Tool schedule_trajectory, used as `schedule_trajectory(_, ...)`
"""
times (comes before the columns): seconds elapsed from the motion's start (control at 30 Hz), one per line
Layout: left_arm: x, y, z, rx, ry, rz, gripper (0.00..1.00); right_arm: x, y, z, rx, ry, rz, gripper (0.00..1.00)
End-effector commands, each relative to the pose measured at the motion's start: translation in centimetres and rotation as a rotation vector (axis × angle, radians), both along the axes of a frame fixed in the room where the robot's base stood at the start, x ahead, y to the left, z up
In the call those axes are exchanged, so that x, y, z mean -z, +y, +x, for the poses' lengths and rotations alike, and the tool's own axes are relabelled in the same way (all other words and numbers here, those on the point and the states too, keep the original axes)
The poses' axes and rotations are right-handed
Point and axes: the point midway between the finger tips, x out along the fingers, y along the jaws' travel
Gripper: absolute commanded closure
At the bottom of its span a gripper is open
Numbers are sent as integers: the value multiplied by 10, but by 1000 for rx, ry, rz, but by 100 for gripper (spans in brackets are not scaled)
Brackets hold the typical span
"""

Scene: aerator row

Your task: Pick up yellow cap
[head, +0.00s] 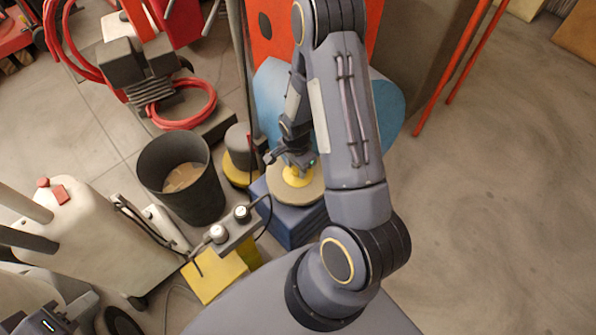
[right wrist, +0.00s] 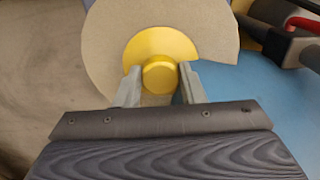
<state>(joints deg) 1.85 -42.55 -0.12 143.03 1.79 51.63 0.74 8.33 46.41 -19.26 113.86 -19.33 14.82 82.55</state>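The yellow cap (head: 297,176) has a round knob above a wider yellow disc. It is on a round beige disc (head: 312,192) over a blue block. My right gripper (right wrist: 161,72) comes down on the cap from above, and it also shows in the head view (head: 290,160). In the right wrist view, its two grey fingers sit close against both sides of the cap's knob (right wrist: 159,78), with hardly any gap. The cap still rests at the disc. My left arm (head: 48,322) shows only partly at the bottom left corner, and its fingers are not clear.
A dark bucket (head: 160,170) stands left of the blue block (head: 292,222). A switch box (head: 232,232) and a yellow block (head: 215,277) are in front. A blue drum (head: 385,105) is behind. Red poles (head: 462,55) stand at right. Open floor is at right.

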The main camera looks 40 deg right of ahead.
Motion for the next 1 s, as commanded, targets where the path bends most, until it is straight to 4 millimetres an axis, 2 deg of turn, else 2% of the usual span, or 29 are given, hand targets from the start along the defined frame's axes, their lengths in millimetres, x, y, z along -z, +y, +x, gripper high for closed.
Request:
schedule_trajectory(0.03,0,0,0,0,0,0,64,0,0,0,0,0,0,77)
schedule_trajectory(0.2,0,0,0,0,0,0,64,0,0,0,0,0,0,98)
schedule_trajectory(0.57,-4,0,0,0,0,0,64,-8,0,0,0,-1,0,98)
schedule_trajectory(0.77,-16,0,0,0,0,0,64,-35,0,1,-1,-3,-1,98)
schedule_trajectory(1.0,-34,0,0,0,0,0,64,-81,7,-37,0,-3,0,98)
